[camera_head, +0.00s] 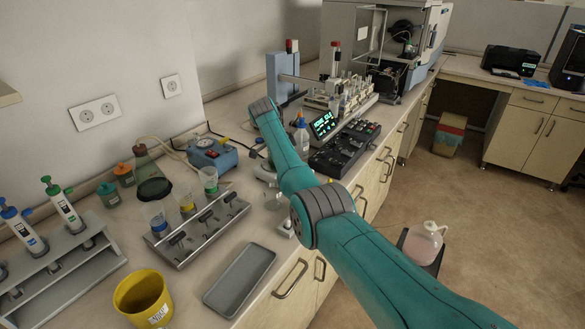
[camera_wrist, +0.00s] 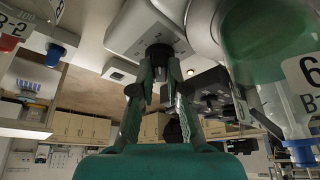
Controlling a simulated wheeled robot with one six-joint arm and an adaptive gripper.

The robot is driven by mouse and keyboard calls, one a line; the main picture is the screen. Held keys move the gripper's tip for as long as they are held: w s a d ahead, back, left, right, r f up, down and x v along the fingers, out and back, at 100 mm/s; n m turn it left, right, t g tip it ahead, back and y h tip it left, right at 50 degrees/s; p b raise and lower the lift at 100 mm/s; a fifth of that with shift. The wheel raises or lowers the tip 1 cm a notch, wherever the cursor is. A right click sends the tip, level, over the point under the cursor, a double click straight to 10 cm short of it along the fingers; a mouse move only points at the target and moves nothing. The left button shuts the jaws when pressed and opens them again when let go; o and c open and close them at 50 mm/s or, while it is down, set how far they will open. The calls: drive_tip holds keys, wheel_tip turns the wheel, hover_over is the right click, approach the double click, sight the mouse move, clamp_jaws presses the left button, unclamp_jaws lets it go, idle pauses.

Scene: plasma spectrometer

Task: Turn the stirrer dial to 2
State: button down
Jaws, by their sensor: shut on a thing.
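The stirrer is a white box with a rounded front (camera_wrist: 128,35) at the top of the wrist view. Its dial is a dark round knob (camera_wrist: 158,52) on the face towards me. My gripper (camera_wrist: 160,66) has its two fingertips on either side of the knob and is shut on it. In the head view my teal arm hides my gripper and most of the stirrer; a small white part (camera_head: 287,229), possibly of the stirrer, shows beside the arm.
A glass flask (camera_head: 273,199) stands close to my arm. A rack with coloured cups (camera_head: 200,228), a grey tray (camera_head: 240,280) and a yellow pot (camera_head: 143,299) are to the left. A black keypad unit (camera_head: 345,150) lies beyond the arm. A green-tinted vessel (camera_wrist: 262,50) is close on the right.

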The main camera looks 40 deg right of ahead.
idle(0.3)
drive_tip(key=c, duration=1.2)
unclamp_jaws()
drive_tip(key=shift+o, duration=0.2)
drive_tip(key=v, duration=1.2)
